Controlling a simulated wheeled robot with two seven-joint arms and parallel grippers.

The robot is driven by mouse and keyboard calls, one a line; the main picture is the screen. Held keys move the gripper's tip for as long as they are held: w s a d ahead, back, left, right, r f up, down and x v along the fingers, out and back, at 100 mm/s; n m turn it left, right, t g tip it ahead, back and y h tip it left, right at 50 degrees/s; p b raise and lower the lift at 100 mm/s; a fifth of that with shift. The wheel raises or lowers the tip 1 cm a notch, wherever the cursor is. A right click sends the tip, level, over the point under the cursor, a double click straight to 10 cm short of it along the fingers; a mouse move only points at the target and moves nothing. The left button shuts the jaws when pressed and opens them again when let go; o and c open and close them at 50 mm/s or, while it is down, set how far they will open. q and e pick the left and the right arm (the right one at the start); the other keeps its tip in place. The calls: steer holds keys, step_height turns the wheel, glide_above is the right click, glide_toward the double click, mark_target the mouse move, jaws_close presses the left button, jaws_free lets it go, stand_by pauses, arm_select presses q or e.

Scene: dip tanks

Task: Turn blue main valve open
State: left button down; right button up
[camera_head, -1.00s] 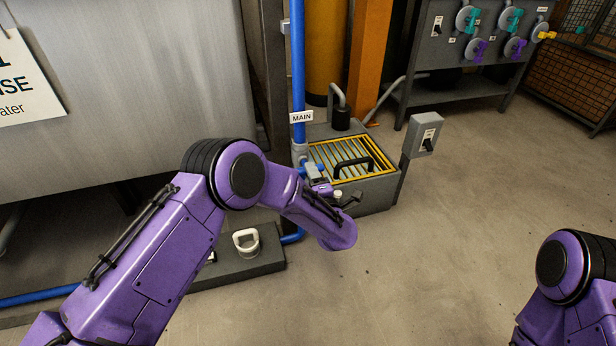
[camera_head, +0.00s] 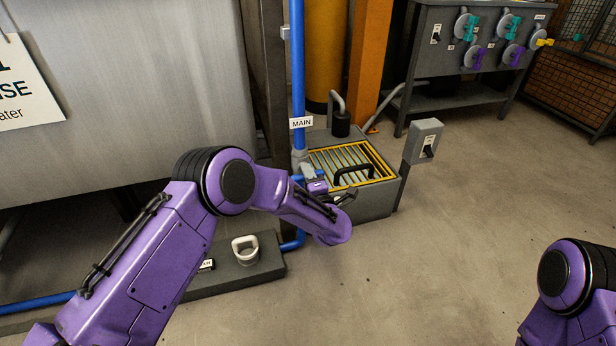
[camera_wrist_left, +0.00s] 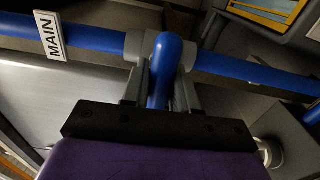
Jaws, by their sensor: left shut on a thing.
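The blue main pipe (camera_head: 298,70) runs down past a white MAIN tag (camera_head: 301,123) in the head view. In the left wrist view the pipe (camera_wrist_left: 230,66) crosses the picture, with the MAIN tag (camera_wrist_left: 50,36) at left. A blue valve handle (camera_wrist_left: 164,62) stands out from a grey valve body (camera_wrist_left: 135,46) on the pipe. My left gripper (camera_wrist_left: 163,80) is shut on this handle, one finger on each side. In the head view my left gripper (camera_head: 317,178) is at the valve, mostly hidden by my wrist. My right gripper is out of view; only its arm shows at lower right.
A grey sump box with a yellow-edged grate (camera_head: 350,163) and black handle stands beside the pipe. A grey switch post (camera_head: 424,142) is to its right. Open floor is at right.

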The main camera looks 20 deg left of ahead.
arm_select(q)
steer(key=n+b, duration=0.1)
steer(key=n, duration=0.5)
steer(key=shift+f, duration=0.15)
steer(key=n+b, duration=0.2)
steer(key=n, duration=0.3)
steer(key=shift+n, duration=0.3)
steer(key=n+b, duration=0.1)
steer(key=n, duration=0.2)
steer(key=shift+b, duration=0.3)
steer(key=shift+n+b, duration=0.75)
steer(key=shift+n, duration=0.75)
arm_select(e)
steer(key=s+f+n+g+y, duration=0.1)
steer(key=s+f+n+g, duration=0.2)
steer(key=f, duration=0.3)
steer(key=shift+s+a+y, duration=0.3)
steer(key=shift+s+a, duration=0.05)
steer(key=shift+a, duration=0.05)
arm_select(q)
steer(key=c, duration=1)
jaws_free()
steer(key=shift+o, duration=0.2)
steer(key=shift+s, duration=0.1)
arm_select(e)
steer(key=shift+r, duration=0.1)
